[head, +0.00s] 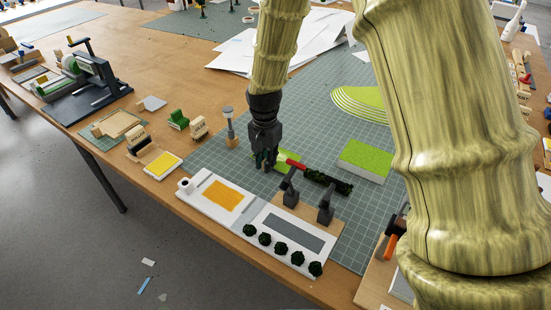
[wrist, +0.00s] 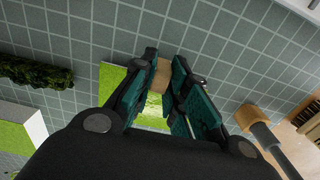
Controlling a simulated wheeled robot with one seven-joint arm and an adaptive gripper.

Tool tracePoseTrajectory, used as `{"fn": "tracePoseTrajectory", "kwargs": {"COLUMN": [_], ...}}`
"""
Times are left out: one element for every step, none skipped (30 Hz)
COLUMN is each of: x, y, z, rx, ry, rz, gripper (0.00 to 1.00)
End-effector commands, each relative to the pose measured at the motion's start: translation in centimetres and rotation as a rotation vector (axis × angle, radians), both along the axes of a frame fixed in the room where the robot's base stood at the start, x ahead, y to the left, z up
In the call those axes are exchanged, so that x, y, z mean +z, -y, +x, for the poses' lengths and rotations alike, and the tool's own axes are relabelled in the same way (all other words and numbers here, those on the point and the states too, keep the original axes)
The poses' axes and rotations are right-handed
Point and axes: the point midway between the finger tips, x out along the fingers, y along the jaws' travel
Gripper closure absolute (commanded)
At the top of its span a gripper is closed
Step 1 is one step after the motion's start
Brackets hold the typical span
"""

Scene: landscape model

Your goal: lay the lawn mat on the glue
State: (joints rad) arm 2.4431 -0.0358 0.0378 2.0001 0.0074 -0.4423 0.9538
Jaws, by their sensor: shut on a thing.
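My gripper (head: 265,164) points down over the cutting mat, just behind the white model base (head: 187,207). In the wrist view its fingers (wrist: 163,85) are shut on a small tan tab (wrist: 161,74) at a bright green lawn mat (wrist: 112,77). The lawn mat shows in the head view as a green patch (head: 287,155) right of the fingers, partly hidden by them. Whether it is clear of the cutting mat I cannot tell. The glue (head: 222,196) is an orange-yellow rectangle on the left part of the base, in front of the gripper.
A white block with a green top (head: 367,160) stands right of the gripper. A dark green hedge strip (head: 328,181) and a wooden stand with two dark holders (head: 295,207) are close by. Small bushes (head: 281,249) line the base's front. A lamp post (head: 229,125) stands at left.

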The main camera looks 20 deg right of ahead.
Motion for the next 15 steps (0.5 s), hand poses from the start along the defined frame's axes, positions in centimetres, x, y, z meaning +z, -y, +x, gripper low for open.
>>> {"fn": "tracePoseTrajectory", "kwargs": {"x": [0.15, 0.18, 0.24, 0.27, 0.31, 0.36, 0.4, 0.44, 0.49, 0.53, 0.57, 0.62, 0.66, 0.69, 0.75], "y": [0.01, 0.01, 0.01, 0.01, 0.01, 0.0, 0.01, 0.01, 0.0, 0.0, 0.01, 0.0, 0.0, -0.01, 0.0], "z": [0.01, 0.01, 0.01, 0.01, 0.01, 0.0, 0.01, 0.01, 0.0, 0.0, 0.01, 0.0, 0.0, 0.01, 0.0], "rx": [0.0, 0.0, 0.0, 0.0, 0.0, 0.0, 0.0, 0.0, 0.0, 0.0, 0.0, 0.0, 0.0, 0.0, 0.0], "ry": [0.0, 0.0, 0.0, 0.0, 0.0, 0.0, 0.0, 0.0, 0.0, 0.0, 0.0, 0.0, 0.0, 0.0, 0.0], "rz": [0.0, 0.0, 0.0, 0.0, 0.0, 0.0, 0.0, 0.0, 0.0, 0.0, 0.0, 0.0, 0.0, 0.0, 0.0], "gripper": [1.0, 1.0, 1.0, 1.0, 1.0, 1.0, 1.0, 1.0, 1.0, 1.0, 1.0, 1.0, 1.0, 1.0, 1.0]}}
